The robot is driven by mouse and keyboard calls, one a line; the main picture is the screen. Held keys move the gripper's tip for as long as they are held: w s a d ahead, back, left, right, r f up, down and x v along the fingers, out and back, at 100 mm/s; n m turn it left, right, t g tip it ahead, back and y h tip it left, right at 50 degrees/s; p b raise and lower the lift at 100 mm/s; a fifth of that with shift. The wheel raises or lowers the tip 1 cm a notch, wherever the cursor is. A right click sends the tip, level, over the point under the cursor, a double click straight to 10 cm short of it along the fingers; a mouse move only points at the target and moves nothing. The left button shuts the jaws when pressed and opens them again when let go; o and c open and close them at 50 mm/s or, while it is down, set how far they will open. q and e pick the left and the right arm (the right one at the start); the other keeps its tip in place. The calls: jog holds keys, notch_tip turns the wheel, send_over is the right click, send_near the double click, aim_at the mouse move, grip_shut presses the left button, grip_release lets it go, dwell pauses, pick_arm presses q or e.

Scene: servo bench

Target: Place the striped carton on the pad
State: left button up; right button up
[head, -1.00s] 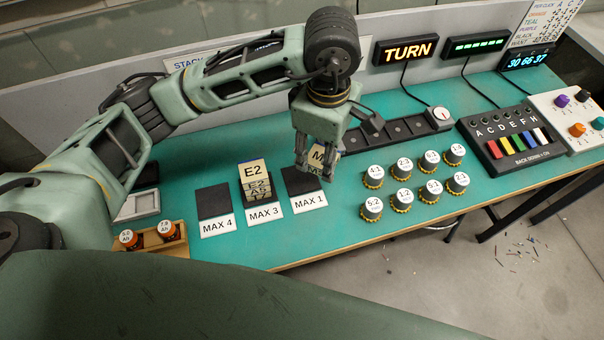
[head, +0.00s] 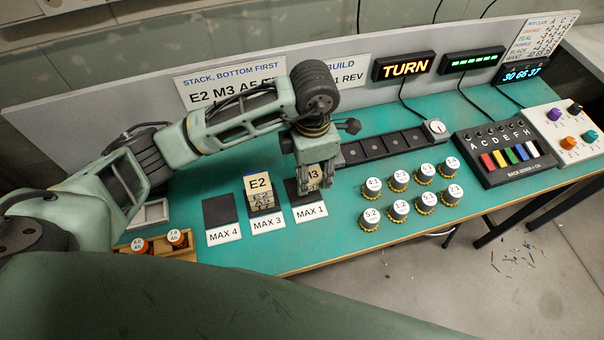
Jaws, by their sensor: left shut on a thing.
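I see no carton that is clearly striped. My left gripper (head: 310,190) is shut on a pale block marked M3 (head: 313,174), largely hidden by the fingers. It holds the block at the dark pad labelled MAX 1 (head: 291,188); I cannot tell whether the block touches the pad. A stack of pale blocks, E2 on top (head: 259,182), stands on the MAX 3 pad. The MAX 4 pad (head: 219,209) is bare. My right gripper is not in view.
Several round weights (head: 398,180) stand right of the pads. A dark slotted strip (head: 385,145) lies behind them. A key panel (head: 505,155) and knob box (head: 565,130) are at right. A sign (head: 228,85) stands behind.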

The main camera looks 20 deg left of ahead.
pick_arm(q)
jog(key=shift+w+a+f, duration=0.1)
jog(key=shift+a+f, duration=0.4)
jog(key=shift+a, duration=0.35)
jog(key=shift+f+p, duration=0.3)
jog(key=shift+p, duration=0.05)
notch_tip(320, 180, down, 3)
jog(key=shift+f+p, duration=0.1)
jog(key=shift+p, duration=0.55)
jog(key=shift+f, duration=0.2)
jog(key=shift+f, duration=0.1)
jog(key=shift+f+b, duration=0.15)
jog(key=shift+b, duration=0.15)
jog(key=o, duration=1.1)
jog(key=shift+o, duration=0.2)
